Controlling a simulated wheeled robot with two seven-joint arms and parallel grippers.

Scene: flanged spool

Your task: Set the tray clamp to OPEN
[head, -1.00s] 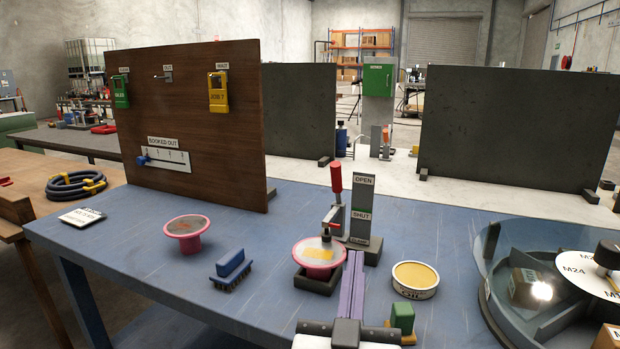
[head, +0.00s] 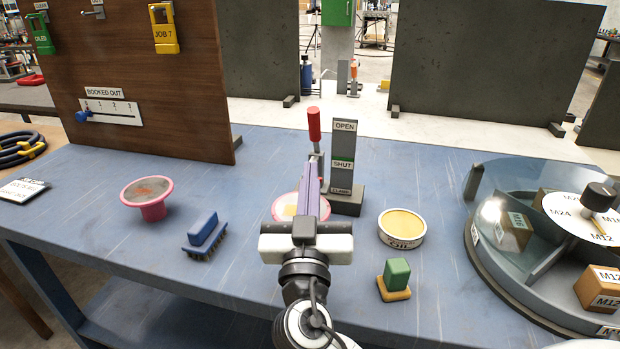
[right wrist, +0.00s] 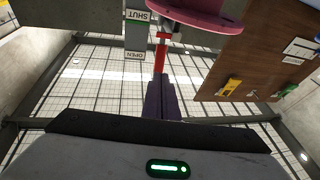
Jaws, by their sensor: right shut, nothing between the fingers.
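The tray clamp's red handle (head: 314,124) stands upright left of a grey post (head: 342,165) with OPEN at its top and SHUT lower, beside a green stripe. My right gripper (head: 312,168) is shut and empty, its purple fingers just below the red grip in the picture. I cannot tell whether they touch it. In the right wrist view the fingers (right wrist: 160,97) point at the red handle (right wrist: 161,57). A pink spool (head: 285,207) sits under the clamp, partly hidden by my gripper. The clamp's lower arm is hidden. My left gripper is out of view.
Another pink spool (head: 150,195) and a blue brush (head: 204,234) stand on the left. A yellow-topped tin (head: 402,226) and a green block (head: 396,275) stand on the right. A round turntable (head: 510,270) fills the right side. A brown board (head: 130,60) rises at the left.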

